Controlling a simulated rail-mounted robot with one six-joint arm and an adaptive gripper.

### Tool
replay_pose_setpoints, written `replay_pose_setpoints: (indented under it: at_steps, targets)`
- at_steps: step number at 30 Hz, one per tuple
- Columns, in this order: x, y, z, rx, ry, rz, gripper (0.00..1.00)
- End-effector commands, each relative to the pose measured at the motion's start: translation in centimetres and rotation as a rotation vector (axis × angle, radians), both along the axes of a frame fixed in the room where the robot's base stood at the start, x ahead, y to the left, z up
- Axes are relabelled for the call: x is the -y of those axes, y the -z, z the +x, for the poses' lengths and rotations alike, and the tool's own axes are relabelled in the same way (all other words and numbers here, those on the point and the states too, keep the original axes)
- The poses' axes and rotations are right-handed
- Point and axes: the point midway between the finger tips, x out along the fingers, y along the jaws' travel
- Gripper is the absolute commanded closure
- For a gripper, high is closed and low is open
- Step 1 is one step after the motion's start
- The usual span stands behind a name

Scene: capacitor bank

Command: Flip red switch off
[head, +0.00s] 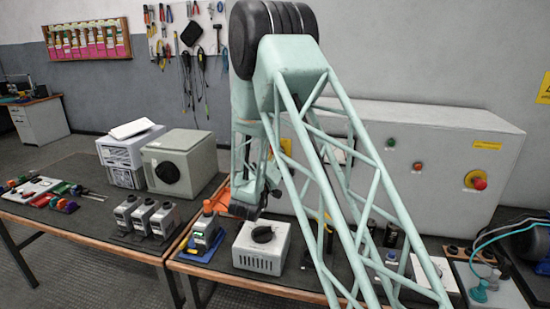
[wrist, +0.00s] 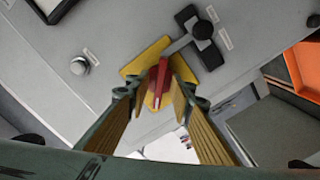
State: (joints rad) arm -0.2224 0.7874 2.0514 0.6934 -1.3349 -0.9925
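The red switch (wrist: 161,82) shows in the wrist view as a narrow red handle over a yellow plate (wrist: 146,62) on a light grey panel. My gripper (wrist: 163,75) reaches up to it, with one ribbed finger on each side of the handle. The fingertips are very close to the handle, and I cannot tell if they press on it. In the head view my arm hides the red switch and most of my gripper. A grey cabinet (head: 445,140) stands behind the arm.
In the wrist view a black knob on a dark base (wrist: 203,30) sits close beside the fingers, and a silver knob (wrist: 80,65) is to the left. In the head view a red button (head: 479,182) is on the cabinet, and a white box with a black dial (head: 262,248) is on the bench.

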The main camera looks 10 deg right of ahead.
Motion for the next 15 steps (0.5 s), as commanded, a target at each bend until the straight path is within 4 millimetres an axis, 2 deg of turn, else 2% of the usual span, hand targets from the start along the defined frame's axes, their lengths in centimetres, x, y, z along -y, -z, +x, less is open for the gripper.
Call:
replay_pose_setpoints:
  at_steps: [8,15]
  targets:
    - [-0.5,0.0,-0.9,-0.001,-0.001,-0.001,0.79]
    - [-1.7,0.0,-3.2,-0.001,-0.002,0.0,0.79]
